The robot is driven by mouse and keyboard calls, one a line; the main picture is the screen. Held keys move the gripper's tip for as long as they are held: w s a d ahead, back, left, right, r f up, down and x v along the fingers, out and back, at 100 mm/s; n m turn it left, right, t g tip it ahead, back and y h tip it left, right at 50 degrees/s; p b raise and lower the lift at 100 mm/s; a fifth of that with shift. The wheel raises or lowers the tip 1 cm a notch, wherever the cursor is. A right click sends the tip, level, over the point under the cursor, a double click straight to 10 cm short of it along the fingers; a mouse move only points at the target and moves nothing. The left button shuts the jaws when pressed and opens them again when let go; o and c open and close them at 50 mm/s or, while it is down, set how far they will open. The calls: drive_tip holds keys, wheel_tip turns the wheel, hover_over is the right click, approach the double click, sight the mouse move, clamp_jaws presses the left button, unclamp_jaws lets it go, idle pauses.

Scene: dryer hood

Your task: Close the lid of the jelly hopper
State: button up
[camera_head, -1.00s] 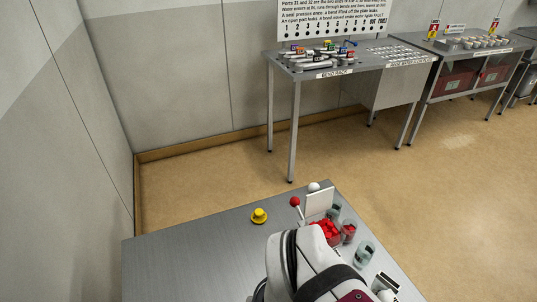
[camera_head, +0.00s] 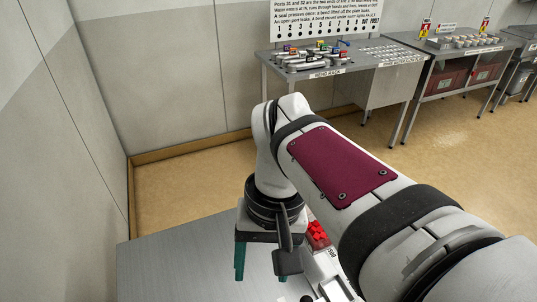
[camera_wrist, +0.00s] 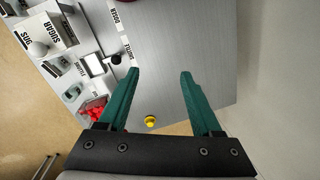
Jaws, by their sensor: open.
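Red pieces in a clear-sided bin, likely the jelly hopper (camera_wrist: 93,110), show at the left of the wrist view. In the head view, red contents (camera_head: 317,232) show just right of my wrist, with most of the hopper hidden by my arm. I cannot make out its lid for sure in either current view. My gripper (camera_wrist: 160,73) is open and empty, its teal fingers pointing down over bare grey counter. The hopper is to the left of the fingers in the wrist view. The gripper also shows in the head view (camera_head: 261,279).
A yellow knob-like piece (camera_wrist: 151,121) stands on the counter between the fingers in the wrist view. The counter (camera_wrist: 160,30) is bare beyond the fingers.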

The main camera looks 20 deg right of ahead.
drive_tip(key=w+d+r+n+t, duration=0.1)
drive_tip(key=w+d+r, duration=0.3)
drive_tip(key=w+d, duration=0.6)
drive_tip(key=w+d+r+n, duration=0.1)
drive_tip(key=w+d+r, duration=0.2)
drive_tip(key=w+d, duration=0.75)
drive_tip(key=f, duration=0.5)
drive_tip(key=s+f, duration=0.1)
drive_tip(key=f, duration=0.4)
drive_tip(key=s+a+f, duration=0.1)
drive_tip(key=f, duration=0.4)
drive_tip(key=shift+s, duration=0.1)
drive_tip(key=shift+c, duration=0.3)
drive_tip(key=shift+r, duration=0.1)
clamp_jaws()
